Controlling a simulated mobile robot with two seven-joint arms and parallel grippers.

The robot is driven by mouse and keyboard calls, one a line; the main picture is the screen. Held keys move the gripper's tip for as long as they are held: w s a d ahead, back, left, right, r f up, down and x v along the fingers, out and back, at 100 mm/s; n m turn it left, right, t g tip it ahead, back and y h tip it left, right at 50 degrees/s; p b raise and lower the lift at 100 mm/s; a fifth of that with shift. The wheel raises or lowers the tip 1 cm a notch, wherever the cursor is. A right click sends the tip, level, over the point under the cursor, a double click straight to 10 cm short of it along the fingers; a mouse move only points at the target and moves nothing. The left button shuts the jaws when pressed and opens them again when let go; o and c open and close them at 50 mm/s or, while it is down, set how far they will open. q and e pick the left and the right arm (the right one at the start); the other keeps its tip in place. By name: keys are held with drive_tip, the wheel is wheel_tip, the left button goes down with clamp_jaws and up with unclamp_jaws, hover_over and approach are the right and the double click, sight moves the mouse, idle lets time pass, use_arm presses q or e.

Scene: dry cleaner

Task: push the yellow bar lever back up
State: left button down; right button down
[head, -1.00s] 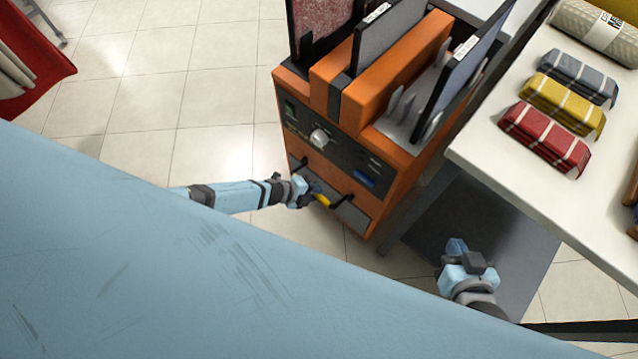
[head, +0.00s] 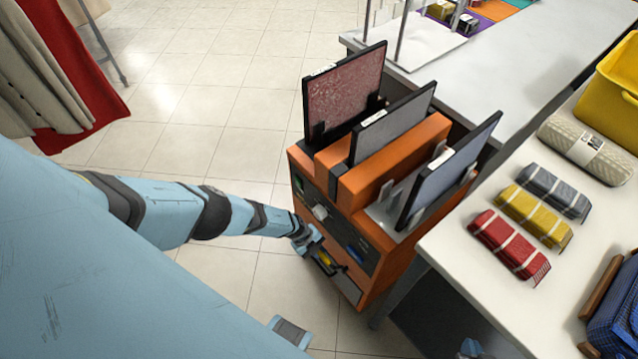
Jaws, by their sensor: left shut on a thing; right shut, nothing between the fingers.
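The orange machine (head: 305,164) stands on the floor beside the white counter. The yellow bar lever (head: 325,259) is low on its front panel, a short yellow grip on a dark bracket. My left gripper (head: 318,252) reaches in from the left and is shut on the yellow bar lever, hiding part of it. The exact tilt of the lever is hard to tell at this size. My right gripper (head: 470,348) is at the bottom edge, below the counter, apart from the machine, shut and empty; only its tip shows.
Upright panels (head: 343,92) stand in slots on the machine's top. The white counter (head: 450,245) at right holds red, yellow and grey folded bundles, a cream roll (head: 588,147) and a yellow bin (head: 612,90). Garments (head: 50,75) hang at upper left. Tiled floor left of the machine is clear.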

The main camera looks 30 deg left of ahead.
use_arm(q)
drive_tip(key=shift+w, duration=0.1)
use_arm(e)
drive_tip(key=shift+d, duration=0.1)
drive_tip(key=shift+s, duration=0.1)
use_arm(q)
drive_tip(key=c, duration=1)
unclamp_jaws()
drive_tip(key=shift+d, duration=0.1)
drive_tip(key=p+v, duration=0.4)
drive_tip(key=shift+r, duration=0.4)
drive_tip(key=p+v, duration=0.5)
drive_tip(key=v, duration=0.4)
use_arm(e)
wheel_tip(320, 180, up, 8)
drive_tip(key=shift+s+d+n, duration=0.2)
drive_tip(key=shift+d+n, duration=0.05)
drive_tip(key=shift+n, duration=0.05)
